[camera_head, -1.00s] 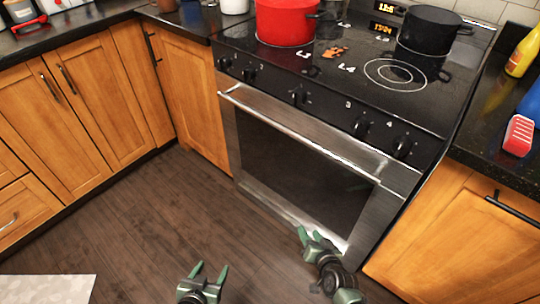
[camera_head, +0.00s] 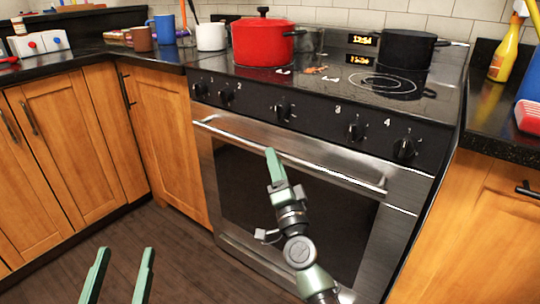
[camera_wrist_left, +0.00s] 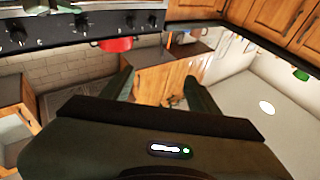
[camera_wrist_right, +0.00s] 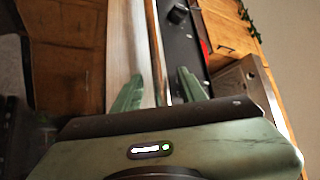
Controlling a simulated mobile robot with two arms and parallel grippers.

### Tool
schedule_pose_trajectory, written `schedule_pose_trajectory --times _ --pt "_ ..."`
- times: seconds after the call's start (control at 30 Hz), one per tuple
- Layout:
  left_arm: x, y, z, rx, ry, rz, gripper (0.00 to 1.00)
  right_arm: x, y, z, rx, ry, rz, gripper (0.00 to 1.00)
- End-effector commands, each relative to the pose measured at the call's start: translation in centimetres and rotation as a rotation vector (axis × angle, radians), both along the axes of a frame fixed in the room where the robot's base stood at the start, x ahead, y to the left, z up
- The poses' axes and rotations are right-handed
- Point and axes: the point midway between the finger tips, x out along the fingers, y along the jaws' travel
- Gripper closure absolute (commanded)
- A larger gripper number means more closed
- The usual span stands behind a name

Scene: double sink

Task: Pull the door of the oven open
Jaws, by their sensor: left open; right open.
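The oven door (camera_head: 232,185) is stainless steel with a dark window and is closed. Its long silver handle (camera_head: 345,177) runs across the top of the door. My right gripper (camera_head: 273,160) is open in front of the door, its green fingers at the middle of the handle. In the right wrist view the handle (camera_wrist_right: 157,55) runs between the two open fingers; whether they touch it I cannot tell. My left gripper (camera_head: 126,250) is open and empty, low over the floor left of the oven; its dark fingers also show in the left wrist view (camera_wrist_left: 158,82).
A red pot (camera_head: 262,43) and a black pot (camera_head: 405,49) stand on the stovetop. Control knobs (camera_head: 282,110) line the panel just above the handle. Wooden cabinets stand left (camera_head: 160,140) and right (camera_head: 480,225) of the oven. The floor (camera_head: 170,250) in front is clear.

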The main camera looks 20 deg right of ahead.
Motion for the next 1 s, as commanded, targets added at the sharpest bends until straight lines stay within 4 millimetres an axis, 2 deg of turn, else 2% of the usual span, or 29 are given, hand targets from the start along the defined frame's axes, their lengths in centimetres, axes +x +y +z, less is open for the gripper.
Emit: schedule_pose_trajectory --times 0.1,0.23,0.57,0.6,0.73,0.77,1.0 --pt "-0.1 0.0 0.3 -0.007 -0.024 -0.001 0.40 1.8 -0.1 0.7 0.002 -0.001 -0.001 0.59" --pt "-0.3 -0.1 0.9 -0.014 -0.051 -0.003 0.40 3.0 -0.1 1.2 -0.001 0.000 0.000 0.59" --pt "-0.4 -0.1 1.2 -0.018 -0.067 -0.004 0.40 3.5 -0.1 1.4 -0.001 0.002 0.000 0.59" --pt "-0.4 -0.1 1.2 -0.018 -0.067 -0.004 0.40 3.5 -0.1 1.4 -0.001 0.002 0.000 0.61" --pt "-0.4 -0.1 1.2 -0.018 -0.067 -0.004 0.40 3.5 -0.1 1.4 -0.002 0.002 -0.001 0.97" --pt "-0.4 -0.1 1.2 -0.018 -0.067 -0.004 0.40 3.5 -0.1 1.4 -0.002 0.002 -0.001 1.00" --pt "-0.4 -0.1 1.1 -0.019 -0.065 -0.005 0.40 3.5 -0.1 1.4 -0.002 0.002 -0.001 1.00"
